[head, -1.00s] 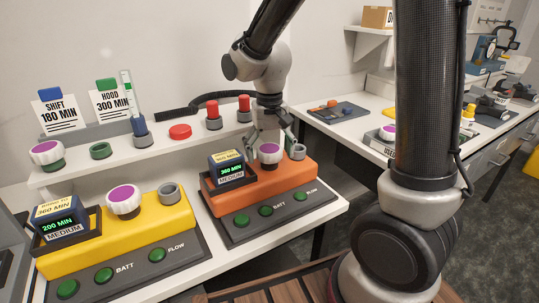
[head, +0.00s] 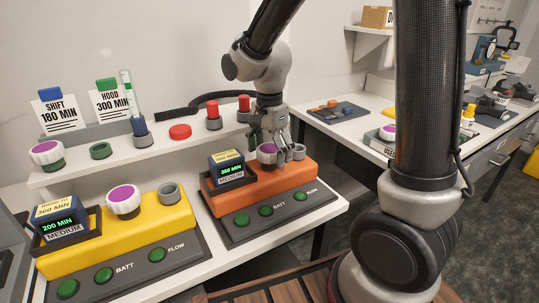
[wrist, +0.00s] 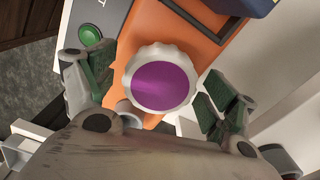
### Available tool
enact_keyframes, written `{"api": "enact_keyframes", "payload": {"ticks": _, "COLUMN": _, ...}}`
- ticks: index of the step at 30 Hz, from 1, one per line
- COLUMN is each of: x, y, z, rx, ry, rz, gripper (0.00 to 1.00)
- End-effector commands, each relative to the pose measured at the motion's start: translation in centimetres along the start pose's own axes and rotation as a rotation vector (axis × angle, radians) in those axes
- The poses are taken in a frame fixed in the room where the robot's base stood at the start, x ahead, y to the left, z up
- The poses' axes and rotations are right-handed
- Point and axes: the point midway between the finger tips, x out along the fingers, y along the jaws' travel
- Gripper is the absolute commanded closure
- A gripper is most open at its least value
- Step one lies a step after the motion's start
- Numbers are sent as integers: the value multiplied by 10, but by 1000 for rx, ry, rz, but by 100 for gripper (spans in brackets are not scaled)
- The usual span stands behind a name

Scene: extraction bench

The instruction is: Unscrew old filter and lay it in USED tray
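A white ribbed filter (head: 267,154) with a purple top sits upright on the orange unit (head: 285,180). My gripper (wrist: 156,88) is directly over this filter, pointing down. In the wrist view its green-padded fingers stand either side of the white filter rim (wrist: 160,80), with gaps on both sides, so it is open and holds nothing. The USED tray (head: 388,151), partly hidden behind my dark column, is on the right-hand bench. A purple-topped filter (head: 389,132) shows at this tray.
A yellow unit (head: 150,228) with another purple-topped filter (head: 123,200) stands at left. A blue timer block (head: 228,168) sits close left of my gripper, and a grey ring port (head: 299,152) close right. Red-topped cylinders (head: 213,113) stand on the shelf behind.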

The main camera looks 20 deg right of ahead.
Motion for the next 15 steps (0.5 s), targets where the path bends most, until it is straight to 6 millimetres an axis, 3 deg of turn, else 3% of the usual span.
{"api": "enact_keyframes", "payload": {"ticks": 1, "x": 0, "y": 0, "z": 0, "rx": 0, "ry": 0, "rz": 0, "gripper": 23}}
{"api": "enact_keyframes", "payload": {"ticks": 8, "x": 0, "y": 0, "z": 0, "rx": -2, "ry": 0, "rz": 0, "gripper": 65}}
{"api": "enact_keyframes", "payload": {"ticks": 12, "x": 0, "y": 0, "z": 0, "rx": -26, "ry": 0, "rz": 0, "gripper": 67}}
{"api": "enact_keyframes", "payload": {"ticks": 15, "x": 0, "y": 0, "z": 0, "rx": -153, "ry": 0, "rz": 0, "gripper": 67}}
